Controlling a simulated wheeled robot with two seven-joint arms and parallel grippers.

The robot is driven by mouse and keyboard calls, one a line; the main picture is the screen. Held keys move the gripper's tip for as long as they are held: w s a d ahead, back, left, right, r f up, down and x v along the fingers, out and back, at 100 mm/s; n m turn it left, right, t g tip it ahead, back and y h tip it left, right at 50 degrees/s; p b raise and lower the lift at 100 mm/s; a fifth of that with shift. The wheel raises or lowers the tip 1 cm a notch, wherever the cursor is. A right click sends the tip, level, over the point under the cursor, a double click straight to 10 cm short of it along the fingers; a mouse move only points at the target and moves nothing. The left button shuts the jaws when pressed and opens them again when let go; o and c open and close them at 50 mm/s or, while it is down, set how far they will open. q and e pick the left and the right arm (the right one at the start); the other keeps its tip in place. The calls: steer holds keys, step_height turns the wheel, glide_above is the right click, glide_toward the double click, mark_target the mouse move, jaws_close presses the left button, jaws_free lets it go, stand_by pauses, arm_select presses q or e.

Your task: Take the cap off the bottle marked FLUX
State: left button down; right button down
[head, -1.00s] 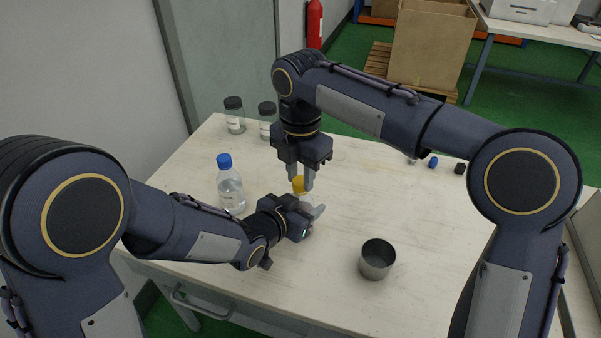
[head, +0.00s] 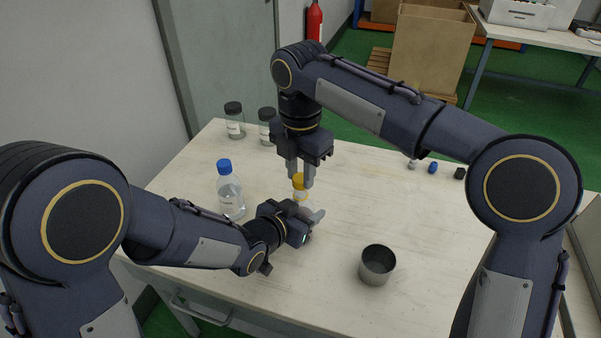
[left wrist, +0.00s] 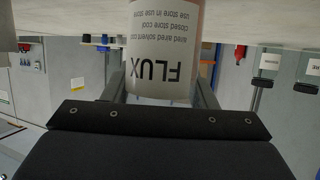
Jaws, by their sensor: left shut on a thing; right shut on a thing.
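The bottle marked FLUX fills the upper middle of the left wrist view (left wrist: 165,50). Its white label reads upside down there. In the head view only a small pale part of this bottle (head: 302,198) shows between the grippers. My left gripper (head: 314,214) is shut on the bottle's body from the side. My right gripper (head: 299,181) points down from above, shut on the yellow cap (head: 299,180). The cap is right above the bottle's neck; I cannot tell whether a gap separates them.
A clear bottle with a blue cap (head: 230,195) stands left of the grippers. Two jars with dark lids (head: 234,122) stand behind it. A metal cup (head: 377,264) is at the front right. Small dark and blue items (head: 433,168) lie at the back right. The right middle is clear.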

mark_target(301, 177)
steer(key=shift+r, duration=2.05)
arm_select(q)
steer(key=shift+c, duration=2.4)
jaws_free()
